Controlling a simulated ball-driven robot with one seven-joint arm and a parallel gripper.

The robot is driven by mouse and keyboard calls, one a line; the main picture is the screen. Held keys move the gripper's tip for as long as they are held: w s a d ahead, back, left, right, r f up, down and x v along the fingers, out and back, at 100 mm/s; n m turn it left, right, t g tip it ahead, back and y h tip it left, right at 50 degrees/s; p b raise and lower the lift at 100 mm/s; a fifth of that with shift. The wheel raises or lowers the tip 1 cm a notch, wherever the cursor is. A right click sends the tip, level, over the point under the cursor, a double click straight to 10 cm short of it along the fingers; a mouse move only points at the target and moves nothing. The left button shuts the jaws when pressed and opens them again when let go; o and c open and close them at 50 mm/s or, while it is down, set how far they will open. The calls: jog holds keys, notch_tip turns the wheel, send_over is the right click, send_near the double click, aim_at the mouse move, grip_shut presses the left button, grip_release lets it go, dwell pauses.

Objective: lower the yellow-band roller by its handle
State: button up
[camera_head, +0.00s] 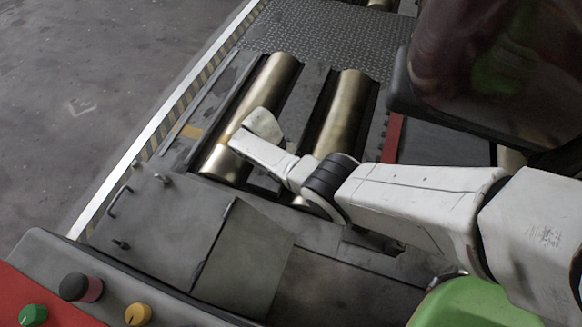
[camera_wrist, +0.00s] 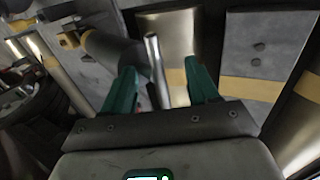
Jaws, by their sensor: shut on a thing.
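The yellow-band roller (camera_head: 240,118) is the left brass cylinder in the head view, lying at a slant in its slot, with a yellow mark (camera_head: 190,131) on the plate beside it. In the wrist view its brass surface (camera_wrist: 178,30) shows behind the handle. The handle (camera_wrist: 153,46) is a slim metal bar standing between the teal fingers. My gripper (camera_wrist: 160,68) is shut on the handle. In the head view my white wrist covers the handle, the fingers and part of the roller.
A second brass roller (camera_head: 343,110) lies to the right. A red strip (camera_head: 393,138) is beyond it. Open floor (camera_head: 80,80) lies left of the striped edge.

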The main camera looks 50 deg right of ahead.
jog(key=shift+s+a+f, duration=0.1)
jog(key=shift+s+f, duration=0.4)
jog(key=shift+f, duration=0.05)
jog(key=p+v, duration=0.5)
jog(key=v, duration=0.7)
jog(key=shift+r, duration=0.15)
jog(key=shift+w, duration=0.1)
